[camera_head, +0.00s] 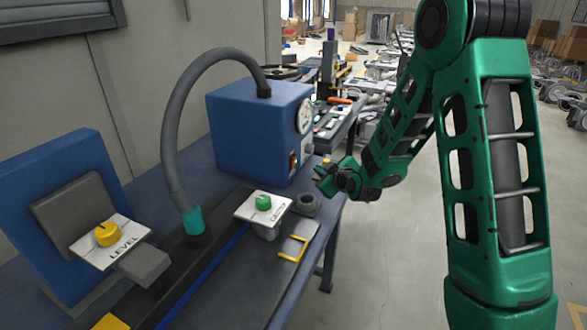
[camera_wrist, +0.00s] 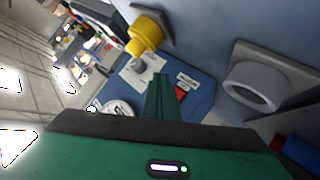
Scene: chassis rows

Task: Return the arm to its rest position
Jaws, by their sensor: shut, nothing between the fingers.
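My green arm (camera_head: 495,170) reaches in from the right in the head view and bends down toward the workbench's right edge. My gripper (camera_head: 320,178) points left, just in front of the blue box's lower right corner, apart from my view of the bench parts. Its green fingers (camera_wrist: 162,92) also show in the wrist view, shut together with nothing between them. The exact gap between the fingertips and the box cannot be told.
The workbench (camera_head: 215,170) carries a blue box (camera_head: 245,130) with a gauge and red switch, a grey hose (camera_head: 170,120), a green-knob plate (camera_head: 263,207), a grey ring (camera_head: 307,203) and a yellow LEVEL knob (camera_head: 108,234). Open floor (camera_head: 390,265) lies to the right.

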